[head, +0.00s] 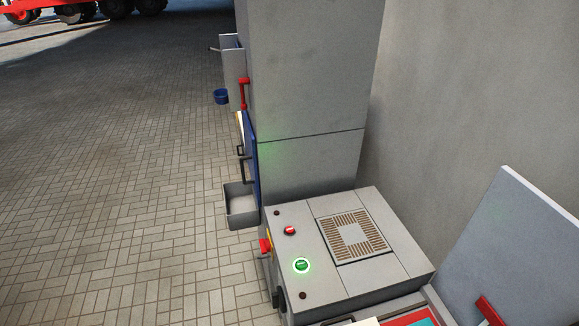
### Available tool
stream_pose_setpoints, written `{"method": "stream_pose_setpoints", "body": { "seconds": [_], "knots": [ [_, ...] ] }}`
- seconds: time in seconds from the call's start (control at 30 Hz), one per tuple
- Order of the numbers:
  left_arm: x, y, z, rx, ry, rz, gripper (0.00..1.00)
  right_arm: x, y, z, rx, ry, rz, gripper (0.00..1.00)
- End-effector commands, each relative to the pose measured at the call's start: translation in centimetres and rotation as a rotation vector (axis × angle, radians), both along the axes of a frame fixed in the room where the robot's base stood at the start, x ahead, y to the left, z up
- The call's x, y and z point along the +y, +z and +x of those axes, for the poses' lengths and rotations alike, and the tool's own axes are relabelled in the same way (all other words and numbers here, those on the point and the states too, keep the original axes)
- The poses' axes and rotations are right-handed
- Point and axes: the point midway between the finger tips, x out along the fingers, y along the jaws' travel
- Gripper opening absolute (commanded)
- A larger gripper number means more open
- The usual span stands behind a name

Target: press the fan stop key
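A red key (289,230) and a green key (301,265) with a bright glowing ring sit on the left part of the top of a low grey cabinet (322,285). The red key lies a little behind the green one and shows no glow. No label is readable, so I cannot tell from writing which is the fan stop key. Neither of my grippers is in view, and nothing touches the keys.
A slotted vent (353,235) lies right of the keys. A tall grey cabinet (308,95) stands behind. A grey open bin (242,206) hangs at its left side. A tilted grey lid (520,250) stands at the right. The paved floor (110,170) on the left is mostly clear.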

Motion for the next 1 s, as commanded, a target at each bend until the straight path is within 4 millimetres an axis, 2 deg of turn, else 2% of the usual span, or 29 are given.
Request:
{"method": "stream_pose_setpoints", "body": {
  "seconds": [0.03, 0.2, 1.0],
  "knots": [
    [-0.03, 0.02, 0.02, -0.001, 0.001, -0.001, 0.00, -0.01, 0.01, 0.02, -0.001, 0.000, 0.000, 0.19],
    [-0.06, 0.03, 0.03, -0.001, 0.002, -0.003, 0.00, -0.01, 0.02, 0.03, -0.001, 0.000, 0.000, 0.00],
    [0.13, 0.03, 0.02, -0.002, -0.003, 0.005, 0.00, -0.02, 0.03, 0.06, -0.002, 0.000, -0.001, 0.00]
  ]
}}
